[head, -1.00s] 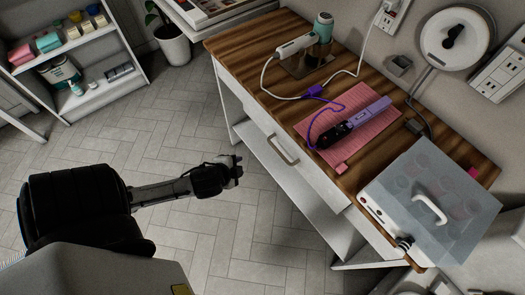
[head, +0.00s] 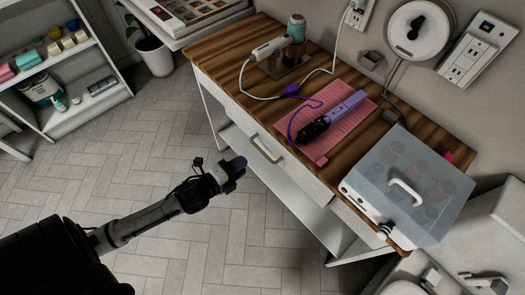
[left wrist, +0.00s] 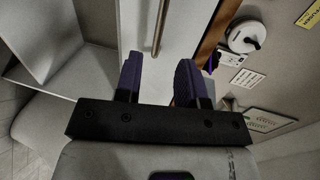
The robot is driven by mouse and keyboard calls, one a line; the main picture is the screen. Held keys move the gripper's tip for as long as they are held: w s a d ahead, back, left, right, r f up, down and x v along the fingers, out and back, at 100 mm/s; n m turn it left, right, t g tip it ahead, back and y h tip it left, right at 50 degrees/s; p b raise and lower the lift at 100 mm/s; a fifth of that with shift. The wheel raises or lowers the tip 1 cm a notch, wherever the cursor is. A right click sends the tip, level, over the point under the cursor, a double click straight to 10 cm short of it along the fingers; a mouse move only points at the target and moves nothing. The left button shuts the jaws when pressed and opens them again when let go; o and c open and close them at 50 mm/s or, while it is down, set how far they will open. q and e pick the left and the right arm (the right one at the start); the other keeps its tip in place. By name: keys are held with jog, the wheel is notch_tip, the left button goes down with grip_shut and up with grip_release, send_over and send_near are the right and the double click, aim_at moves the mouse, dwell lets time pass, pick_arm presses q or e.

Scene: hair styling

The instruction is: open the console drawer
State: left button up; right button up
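The console (head: 330,204) has a wooden top and a white front. Its drawer (head: 235,108) looks closed, with a metal bar handle (head: 265,150) on the front. In the left wrist view the handle (left wrist: 160,28) stands beyond my fingertips, between them and apart from them. My left gripper (head: 240,164) is in front of the drawer, to the left of the handle in the head view. Its two purple fingers (left wrist: 158,75) are spread apart with nothing between them. My right gripper does not show in either view.
On the console top lie a pink mat (head: 340,118) with a purple styling iron (head: 345,112), a white corded tool (head: 270,46), and a box with a translucent lid (head: 425,165). A shelf unit (head: 100,108) and a plant pot (head: 157,62) stand left. The floor before the console is clear.

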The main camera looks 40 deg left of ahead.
aim_at(262, 153)
pick_arm(q)
jog(key=x, duration=0.9)
jog(key=shift+w+d, duration=0.1)
jog(key=shift+w, duration=0.25)
grip_shut()
